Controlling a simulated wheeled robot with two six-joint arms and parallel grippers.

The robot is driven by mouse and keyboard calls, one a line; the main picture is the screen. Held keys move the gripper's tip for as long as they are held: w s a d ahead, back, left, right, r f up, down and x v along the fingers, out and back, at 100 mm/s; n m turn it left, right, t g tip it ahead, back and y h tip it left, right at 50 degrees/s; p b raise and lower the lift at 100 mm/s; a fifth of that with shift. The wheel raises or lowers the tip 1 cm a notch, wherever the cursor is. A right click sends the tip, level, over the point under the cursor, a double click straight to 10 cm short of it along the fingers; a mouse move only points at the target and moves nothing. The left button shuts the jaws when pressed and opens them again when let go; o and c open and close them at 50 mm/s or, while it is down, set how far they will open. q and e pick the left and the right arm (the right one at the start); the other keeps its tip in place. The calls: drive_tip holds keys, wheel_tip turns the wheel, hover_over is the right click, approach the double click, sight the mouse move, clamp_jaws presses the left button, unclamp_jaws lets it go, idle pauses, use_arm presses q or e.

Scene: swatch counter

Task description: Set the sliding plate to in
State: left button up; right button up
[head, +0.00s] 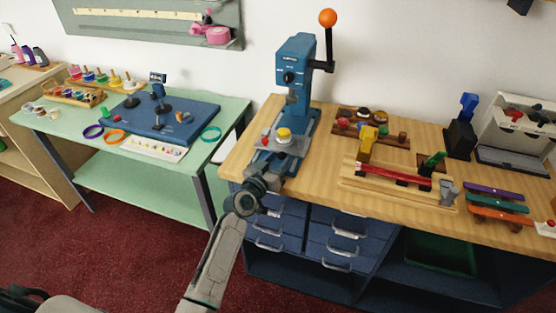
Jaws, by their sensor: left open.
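A blue press (297,75) with an orange-knobbed lever (328,40) stands at the left end of the wooden counter. The sliding plate (297,146) is grey and sits low at the front of the press, forward of the column. It carries a yellow round piece (284,133), and a small red piece shows at its left. My left gripper (272,163) is open, just in front of the plate at the counter's front left. It covers part of the press base, and I cannot tell whether it touches the plate. My right gripper is not in view.
Right of the press, the wooden counter (330,187) holds a tray of small items (372,127), a wooden jig with a red bar (395,178) and coloured strips (497,200). Blue drawers (335,245) lie below. A green table (65,127) stands at left.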

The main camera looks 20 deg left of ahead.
use_arm(q)
drive_tip(key=b+v, duration=0.1)
drive_tip(key=v, duration=0.9)
drive_tip(key=shift+s, duration=0.15)
